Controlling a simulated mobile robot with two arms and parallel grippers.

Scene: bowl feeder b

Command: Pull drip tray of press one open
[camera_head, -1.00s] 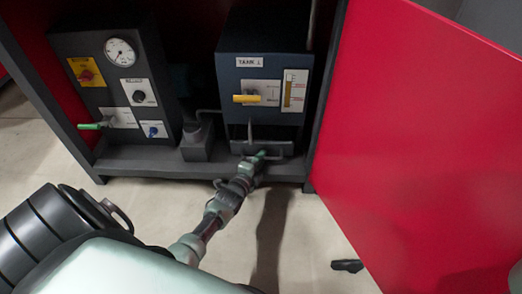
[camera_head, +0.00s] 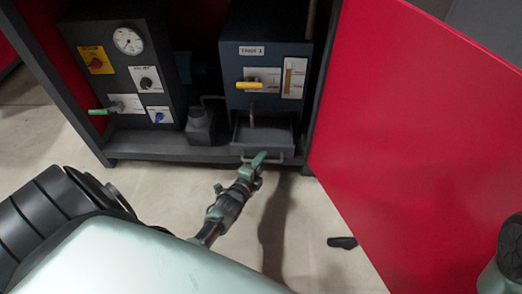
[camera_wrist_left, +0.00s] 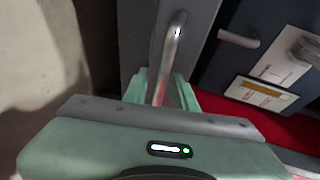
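The drip tray (camera_head: 264,136) is a dark grey open tray under the blue tank unit (camera_head: 266,60) labelled as a tank. It stands part way out, and its inside shows from above. Its grey bar handle (camera_head: 276,161) is on the front. My left gripper (camera_head: 258,159) is at this handle. In the left wrist view the handle (camera_wrist_left: 174,40) runs between the green fingers of the left gripper (camera_wrist_left: 164,90), which appear closed around it. My right gripper is not in view.
A red door panel (camera_head: 420,130) stands open on the right. A dark control panel (camera_head: 125,75) with a gauge and knobs is on the left. A grey block (camera_head: 199,125) sits beside the tray. A small dark object (camera_head: 342,242) lies on the pale floor. Floor in front is largely clear.

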